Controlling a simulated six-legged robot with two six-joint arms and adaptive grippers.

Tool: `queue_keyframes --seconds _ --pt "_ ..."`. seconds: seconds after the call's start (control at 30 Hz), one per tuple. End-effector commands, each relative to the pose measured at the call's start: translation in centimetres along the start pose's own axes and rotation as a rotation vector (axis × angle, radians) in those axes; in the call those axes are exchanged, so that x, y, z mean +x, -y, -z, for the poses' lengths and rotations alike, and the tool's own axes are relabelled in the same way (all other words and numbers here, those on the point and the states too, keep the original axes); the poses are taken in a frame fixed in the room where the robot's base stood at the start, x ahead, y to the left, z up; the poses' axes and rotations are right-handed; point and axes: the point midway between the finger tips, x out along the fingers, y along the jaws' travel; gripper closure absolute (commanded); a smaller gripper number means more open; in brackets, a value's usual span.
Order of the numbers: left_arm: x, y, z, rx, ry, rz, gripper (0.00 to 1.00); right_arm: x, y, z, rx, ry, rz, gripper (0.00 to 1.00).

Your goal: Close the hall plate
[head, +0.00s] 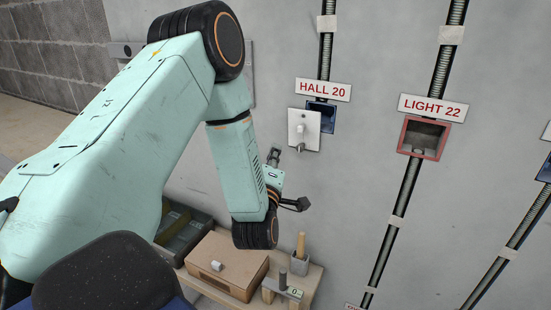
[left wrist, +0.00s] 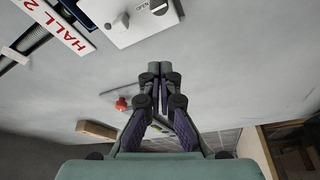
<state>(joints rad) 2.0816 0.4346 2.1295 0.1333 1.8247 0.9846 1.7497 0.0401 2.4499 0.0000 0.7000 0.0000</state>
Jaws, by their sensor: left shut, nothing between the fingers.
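The hall plate (head: 304,129) is a white plate with a small knob on the grey wall under the HALL 20 label (head: 323,90). It sits to the left of the blue wall box (head: 322,115) and covers only part of it, so the box's right side shows open. The plate also shows at the top of the left wrist view (left wrist: 150,22), beside the label. My left gripper (head: 273,156) is below and left of the plate, apart from it. In the left wrist view its fingers (left wrist: 160,78) are together and empty. My right gripper is not in view.
A red-framed box (head: 425,138) under the LIGHT 22 label is to the right. Dark conduits run along the wall. A red knob (left wrist: 121,104) shows in the left wrist view.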

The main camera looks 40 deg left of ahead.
Motion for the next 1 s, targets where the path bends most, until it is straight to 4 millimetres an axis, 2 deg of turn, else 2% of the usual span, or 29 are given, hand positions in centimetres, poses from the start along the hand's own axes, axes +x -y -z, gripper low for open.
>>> queue_keyframes --seconds 0.3,0.4,0.6,1.0 --pt "6.1 -0.1 0.1 0.002 -0.001 -0.002 1.0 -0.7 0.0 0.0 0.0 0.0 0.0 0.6" --pt "5.3 0.1 -1.5 0.007 0.008 0.001 1.0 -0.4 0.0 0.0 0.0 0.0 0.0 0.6" --pt "4.7 0.1 -3.2 0.004 0.005 0.001 1.0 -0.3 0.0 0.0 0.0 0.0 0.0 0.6" --pt "4.5 0.1 -3.8 0.003 0.002 0.002 1.0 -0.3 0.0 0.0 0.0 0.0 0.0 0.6"
